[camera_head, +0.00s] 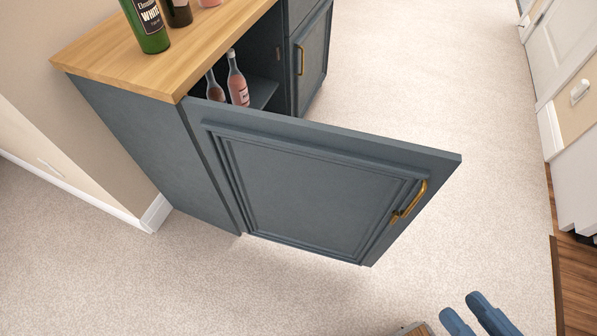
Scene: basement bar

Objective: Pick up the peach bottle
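The right bottle (237,84) has a pale label; the left bottle (213,88) is browner and partly hidden by the cabinet side. Their lower parts are hidden behind the open door's top edge. I cannot tell which of them is the peach bottle. On the wooden top, a pink object (209,2) is cut off by the picture edge.
The cabinet door (310,190) stands wide open with a brass handle (409,202). A green bottle (147,28) and a dark bottle (178,10) stand on the wooden countertop (160,70). Blue rounded pieces (488,314) show at the bottom edge. Carpet right of the door is clear.

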